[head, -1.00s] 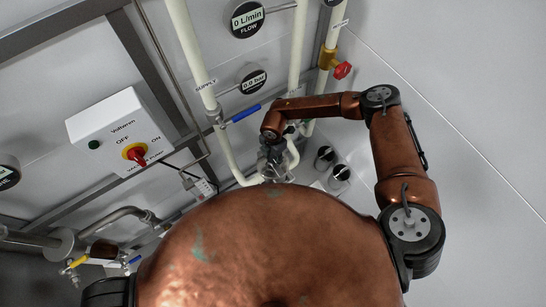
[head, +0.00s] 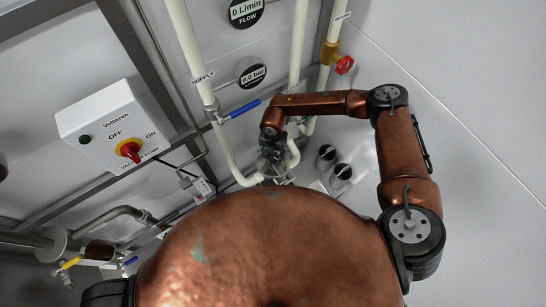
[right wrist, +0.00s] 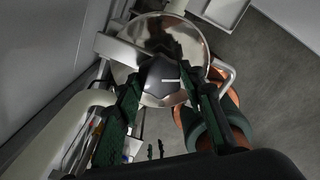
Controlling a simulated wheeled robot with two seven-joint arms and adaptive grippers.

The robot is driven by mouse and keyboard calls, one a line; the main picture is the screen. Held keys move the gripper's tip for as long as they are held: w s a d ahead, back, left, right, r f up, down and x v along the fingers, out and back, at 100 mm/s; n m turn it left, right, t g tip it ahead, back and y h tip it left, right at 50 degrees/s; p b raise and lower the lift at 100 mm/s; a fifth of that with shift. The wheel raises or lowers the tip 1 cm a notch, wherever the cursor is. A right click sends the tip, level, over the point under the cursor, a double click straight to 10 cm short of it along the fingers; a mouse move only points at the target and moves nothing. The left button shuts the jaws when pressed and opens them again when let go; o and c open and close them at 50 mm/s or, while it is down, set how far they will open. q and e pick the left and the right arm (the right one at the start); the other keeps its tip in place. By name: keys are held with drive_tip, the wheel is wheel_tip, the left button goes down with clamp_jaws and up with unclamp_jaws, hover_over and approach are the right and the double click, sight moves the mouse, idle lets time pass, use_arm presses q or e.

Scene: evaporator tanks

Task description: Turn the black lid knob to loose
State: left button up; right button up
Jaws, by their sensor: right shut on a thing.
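The black lid knob (right wrist: 160,82), a dark faceted grip with a white pointer line, sits on a round shiny metal lid (right wrist: 197,42) in the right wrist view. My right gripper (right wrist: 165,85) has its dark green-black fingers on both sides of the knob and is shut on it. In the head view, the right gripper (head: 273,163) is small, just beyond my copper body, which hides the lid and knob. My left gripper is in neither view.
A white switch box (head: 115,125) with a red and yellow knob, a blue-handled valve (head: 245,109) and cream pipes (head: 190,50) stand along the wall at the left. A red valve handle (head: 344,65) is near the arm. A metal handle (right wrist: 226,75) flanks the lid.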

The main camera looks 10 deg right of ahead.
drive_tip(key=n+b, duration=0.4)
drive_tip(key=shift+f+n, duration=0.2)
drive_tip(key=shift+n, duration=0.1)
drive_tip(key=n+b, duration=1.1)
drive_tip(key=n, duration=0.1)
drive_tip(key=shift+n+b, duration=0.4)
drive_tip(key=n+b, duration=0.3)
drive_tip(key=shift+n, duration=0.3)
drive_tip(key=n+b, duration=0.3)
drive_tip(key=shift+n, duration=0.4)
drive_tip(key=n+b, duration=0.3)
drive_tip(key=n, duration=0.1)
use_arm(q)
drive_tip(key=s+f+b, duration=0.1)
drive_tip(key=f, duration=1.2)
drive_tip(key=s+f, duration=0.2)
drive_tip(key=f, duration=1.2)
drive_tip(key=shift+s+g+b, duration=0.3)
drive_tip(key=shift+b, duration=0.1)
use_arm(e)
drive_tip(key=shift+r+n, duration=0.15)
drive_tip(key=shift+n, duration=0.95)
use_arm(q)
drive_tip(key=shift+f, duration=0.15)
use_arm(e)
drive_tip(key=shift+r, duration=0.1)
drive_tip(key=o, duration=1.2)
drive_tip(key=shift+c, duration=0.2)
